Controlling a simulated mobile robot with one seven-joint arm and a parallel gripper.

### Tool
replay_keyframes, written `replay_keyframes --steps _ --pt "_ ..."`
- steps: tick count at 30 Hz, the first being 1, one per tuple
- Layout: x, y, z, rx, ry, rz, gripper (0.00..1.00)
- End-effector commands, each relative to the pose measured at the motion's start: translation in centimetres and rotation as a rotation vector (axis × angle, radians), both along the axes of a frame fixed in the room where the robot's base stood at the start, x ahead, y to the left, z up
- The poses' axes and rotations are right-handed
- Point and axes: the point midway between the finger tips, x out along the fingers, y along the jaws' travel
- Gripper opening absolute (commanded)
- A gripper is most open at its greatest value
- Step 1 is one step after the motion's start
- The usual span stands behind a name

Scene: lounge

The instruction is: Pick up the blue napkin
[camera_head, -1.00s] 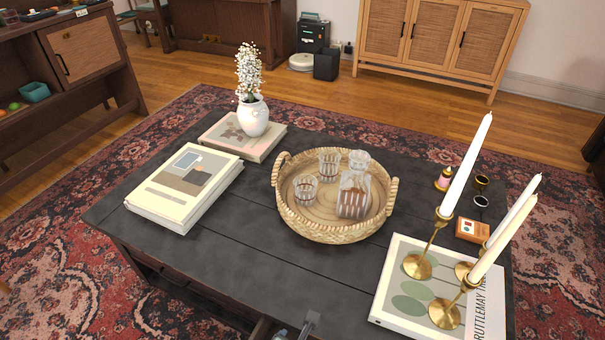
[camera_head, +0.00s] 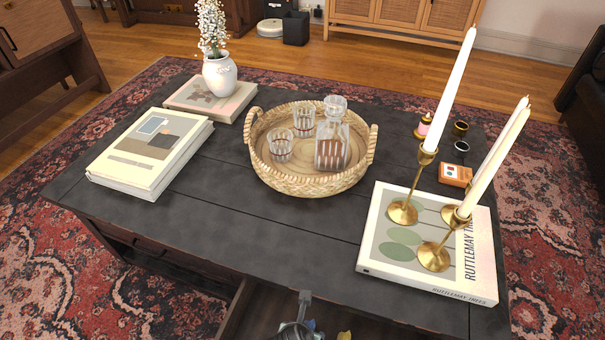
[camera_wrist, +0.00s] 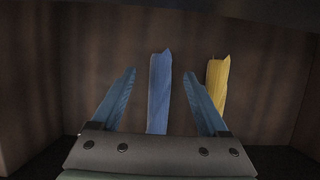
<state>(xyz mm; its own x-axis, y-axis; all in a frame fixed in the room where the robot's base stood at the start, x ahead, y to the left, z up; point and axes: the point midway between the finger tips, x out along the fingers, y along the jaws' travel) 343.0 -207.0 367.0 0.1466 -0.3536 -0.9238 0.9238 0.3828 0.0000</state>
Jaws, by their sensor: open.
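The blue napkin (camera_wrist: 159,100) stands out in the wrist view as a narrow upright strip inside a dark wooden drawer (camera_wrist: 110,45). My gripper (camera_wrist: 159,73) is open, one finger on each side of the napkin, with visible gaps between. It holds nothing. A yellow napkin (camera_wrist: 217,84) is just right of the right finger, partly hidden behind it. In the head view part of my arm's end shows at the bottom edge, over the pulled-out drawer (camera_head: 237,312); small blue and yellow bits show beside it, too cut off to name surely.
The dark coffee table (camera_head: 215,235) is above the drawer. It bears a wicker tray (camera_head: 305,186) with glasses and a decanter, a book (camera_head: 388,262) under brass candle holders, and more books (camera_head: 150,150) at left. Drawer walls enclose my gripper.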

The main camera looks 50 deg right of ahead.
Motion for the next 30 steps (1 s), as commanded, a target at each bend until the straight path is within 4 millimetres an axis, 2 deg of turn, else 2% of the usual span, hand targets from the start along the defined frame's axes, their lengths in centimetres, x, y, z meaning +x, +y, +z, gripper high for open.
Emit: replay_keyframes --steps 1,7,16,27,29,30 --pt "-0.1 -0.2 -1.2 0.001 0.001 -0.002 0.78" --pt "0.1 -1.0 -3.8 0.001 0.001 -0.002 0.78" --pt "0.2 -1.2 -3.9 0.0 -0.001 0.0 0.76" --pt "0.2 -1.2 -3.9 0.0 0.0 0.0 0.09" --pt "0.2 -1.2 -3.9 0.0 0.0 0.0 0.0" --pt "0.2 -1.2 -3.9 0.0 0.0 0.0 0.0"
